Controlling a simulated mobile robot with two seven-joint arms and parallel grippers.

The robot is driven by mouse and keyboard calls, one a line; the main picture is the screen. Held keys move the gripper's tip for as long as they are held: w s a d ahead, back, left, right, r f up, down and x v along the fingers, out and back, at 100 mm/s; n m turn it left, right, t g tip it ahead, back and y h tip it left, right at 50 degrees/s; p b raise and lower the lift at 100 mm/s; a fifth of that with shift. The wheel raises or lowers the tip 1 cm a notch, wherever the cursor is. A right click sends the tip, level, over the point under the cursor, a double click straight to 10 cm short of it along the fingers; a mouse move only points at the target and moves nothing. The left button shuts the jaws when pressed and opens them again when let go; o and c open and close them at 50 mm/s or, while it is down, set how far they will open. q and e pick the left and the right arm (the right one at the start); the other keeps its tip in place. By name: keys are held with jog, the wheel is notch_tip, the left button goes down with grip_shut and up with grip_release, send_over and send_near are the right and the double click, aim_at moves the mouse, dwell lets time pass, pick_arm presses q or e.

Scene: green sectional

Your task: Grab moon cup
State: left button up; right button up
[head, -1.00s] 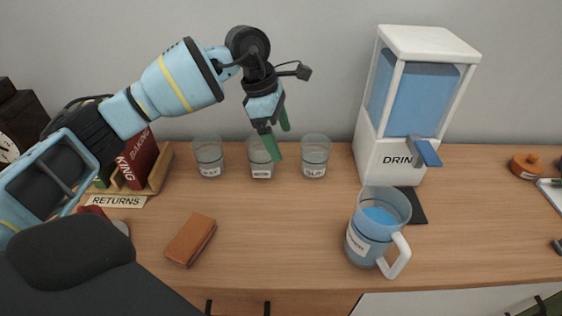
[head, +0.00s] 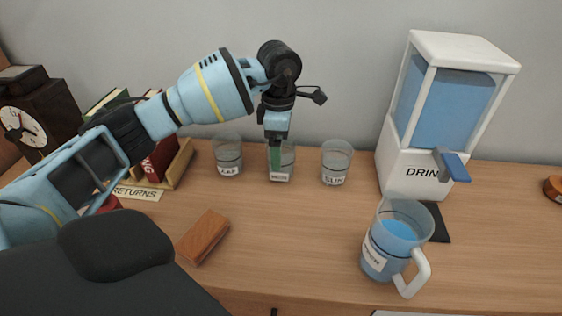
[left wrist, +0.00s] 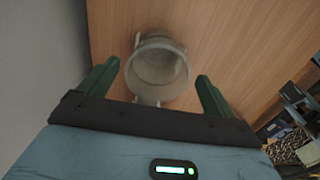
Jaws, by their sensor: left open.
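Three clear cups with white labels stand in a row near the wall. The middle one (head: 288,160) appears to be the moon cup, though its label is too small to read surely. My left gripper (head: 275,172) is above and in front of this cup, its green fingers pointing down and hiding part of it. In the left wrist view, my left gripper (left wrist: 158,69) is open, with the round rim of a cup (left wrist: 160,72) showing between its fingers. I cannot tell whether they touch it. My right gripper is not in view.
Close neighbours are the left cup (head: 228,155) and the right cup (head: 336,162). A drink dispenser (head: 408,170) stands right, with a blue-filled jug (head: 375,250) before it. A brown wallet-like block (head: 203,237) lies in front. Books and a clock (head: 30,125) stand left.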

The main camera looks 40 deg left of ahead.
pick_arm(q)
jog(key=f, duration=0.5)
jog(key=shift+w, duration=0.25)
jog(key=shift+d, duration=0.1)
jog(key=shift+c, duration=0.3)
jog(key=shift+r, duration=0.1)
jog(key=c, duration=1)
